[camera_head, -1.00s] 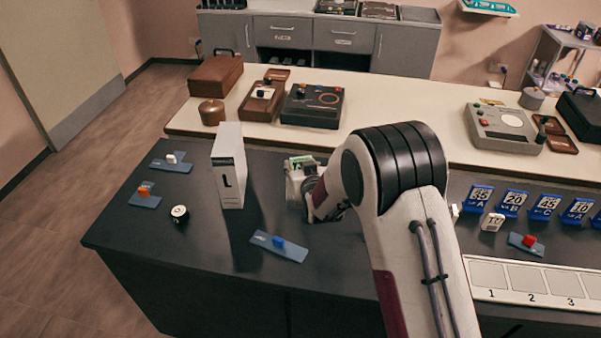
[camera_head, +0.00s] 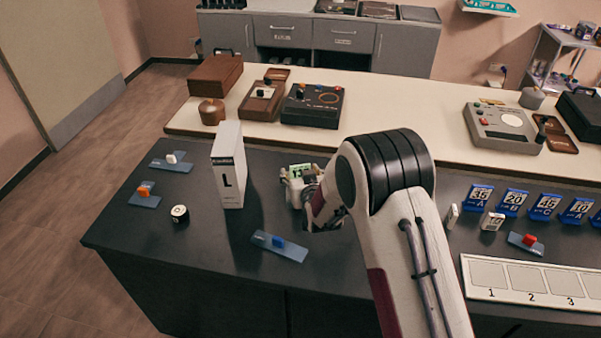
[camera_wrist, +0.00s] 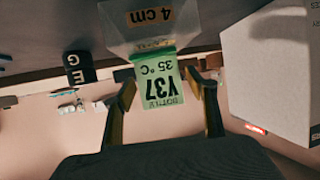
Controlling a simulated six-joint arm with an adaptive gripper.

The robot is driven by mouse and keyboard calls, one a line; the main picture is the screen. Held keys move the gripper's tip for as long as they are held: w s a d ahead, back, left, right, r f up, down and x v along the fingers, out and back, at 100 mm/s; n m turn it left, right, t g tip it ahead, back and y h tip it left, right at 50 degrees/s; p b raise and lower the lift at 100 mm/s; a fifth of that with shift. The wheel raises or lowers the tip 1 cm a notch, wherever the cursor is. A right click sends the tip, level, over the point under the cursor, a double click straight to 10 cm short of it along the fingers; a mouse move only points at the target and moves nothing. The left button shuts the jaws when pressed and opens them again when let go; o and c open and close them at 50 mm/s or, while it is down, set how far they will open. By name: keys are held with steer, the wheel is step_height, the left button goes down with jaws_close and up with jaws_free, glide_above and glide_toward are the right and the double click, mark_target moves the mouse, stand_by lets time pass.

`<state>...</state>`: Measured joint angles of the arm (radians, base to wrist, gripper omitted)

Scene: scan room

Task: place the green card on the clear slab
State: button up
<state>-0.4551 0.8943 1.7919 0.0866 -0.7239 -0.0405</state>
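The green card (camera_wrist: 158,85), marked Y37 and 35 °C, shows upside down in the wrist view. One of its edges meets the clear slab (camera_wrist: 118,27), which carries a 4 cm label. The head view shows the card (camera_head: 300,170) at the top of the slab, partly behind my wrist; whether it rests fully on the slab is unclear. My gripper (camera_wrist: 160,84) has a finger on each side of the card, with narrow gaps showing beside it. It looks open around the card.
A tall white box (camera_head: 229,170) marked L stands left of the gripper. A blue plate with a blue knob (camera_head: 279,246) lies in front. A black-and-white cylinder (camera_head: 180,214) is farther left. Blue stands (camera_head: 510,203) and a numbered tray (camera_head: 527,296) lie to the right.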

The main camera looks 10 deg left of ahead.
steer(key=shift+r, duration=0.15)
steer(key=v, duration=1.2)
stand_by(0.6)
steer(key=shift+d, duration=0.1)
stand_by(0.6)
steer(key=s+d+r+m+g+h, duration=0.1)
steer(key=s+d+r+g, duration=0.1)
steer(key=s+d+r, duration=0.45)
steer(key=s+d+r+m+g+h, duration=0.15)
steer(key=s+d+r, duration=0.25)
steer(key=d+r, duration=0.5)
steer(key=s+d+r+m+g+h, duration=0.1)
steer(key=s+d, duration=0.5)
steer(key=s, duration=0.6)
steer(key=s+d+r+m+g+h, duration=0.1)
steer(key=s+d, duration=0.5)
steer(key=s, duration=0.7)
steer(key=shift+s+r+g, duration=0.2)
steer(key=shift+s+g, duration=0.15)
steer(key=shift+g, duration=0.4)
steer(key=shift+d+h, duration=0.1)
steer(key=shift+h, duration=0.15)
